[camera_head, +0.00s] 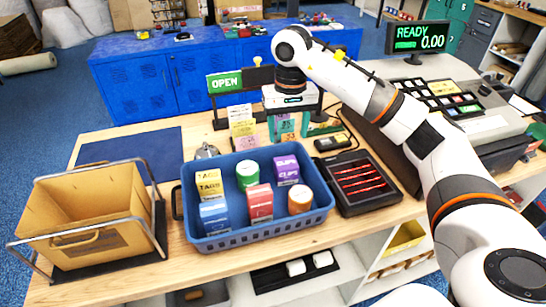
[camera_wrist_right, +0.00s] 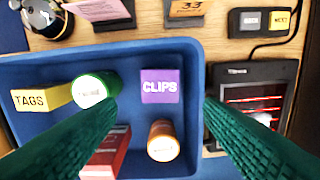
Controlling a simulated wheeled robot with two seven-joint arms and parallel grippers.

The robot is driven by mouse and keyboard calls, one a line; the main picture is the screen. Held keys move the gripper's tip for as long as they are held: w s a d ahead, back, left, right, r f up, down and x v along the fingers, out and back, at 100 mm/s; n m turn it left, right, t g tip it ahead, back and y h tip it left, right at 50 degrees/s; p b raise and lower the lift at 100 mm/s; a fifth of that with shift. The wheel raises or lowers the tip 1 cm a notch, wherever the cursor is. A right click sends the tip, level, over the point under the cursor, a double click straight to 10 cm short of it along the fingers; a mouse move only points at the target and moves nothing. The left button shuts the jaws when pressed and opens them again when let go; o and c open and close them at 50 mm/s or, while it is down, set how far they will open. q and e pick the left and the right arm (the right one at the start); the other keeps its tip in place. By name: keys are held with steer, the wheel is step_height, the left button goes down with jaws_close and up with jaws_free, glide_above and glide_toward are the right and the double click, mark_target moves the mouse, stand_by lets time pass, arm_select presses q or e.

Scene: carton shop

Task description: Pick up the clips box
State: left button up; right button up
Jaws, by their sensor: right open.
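The clips box (camera_head: 287,169) is a small purple box standing in the back right part of a blue basket (camera_head: 262,231). In the right wrist view the clips box (camera_wrist_right: 161,86) shows its top, with white CLIPS lettering, centred between my fingers. My right gripper (camera_head: 292,128) is open and empty, pointing down above and behind the box in the head view. Its two green fingers (camera_wrist_right: 160,108) are spread wide on either side of the box, apart from it. My left gripper is not in view.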

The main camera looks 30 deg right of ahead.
mark_target(286, 162)
steer(key=shift+w+d+f+p, duration=0.15)
steer(key=shift+w+f+p, duration=0.15)
steer(key=shift+f, duration=0.25)
steer(key=f, duration=0.2)
steer(key=s+f+p, duration=0.1)
steer(key=f, duration=0.1)
steer(key=shift+f, duration=0.35)
steer(key=shift+w+f+p, duration=0.15)
steer(key=shift+f+p, duration=0.3)
steer(key=shift+f, duration=0.15)
steer(key=f+p, duration=0.1)
steer(key=f, duration=0.2)
steer(key=shift+a+f+p, duration=0.2)
steer(key=shift+f+p, duration=0.1)
steer(key=shift+p, duration=0.05)
steer(key=shift+f, duration=0.35)
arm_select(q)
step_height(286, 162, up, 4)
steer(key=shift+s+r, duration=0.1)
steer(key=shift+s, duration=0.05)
arm_select(e)
steer(key=shift+f, duration=0.1)
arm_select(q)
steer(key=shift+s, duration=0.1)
arm_select(e)
steer(key=shift+c, duration=0.2)
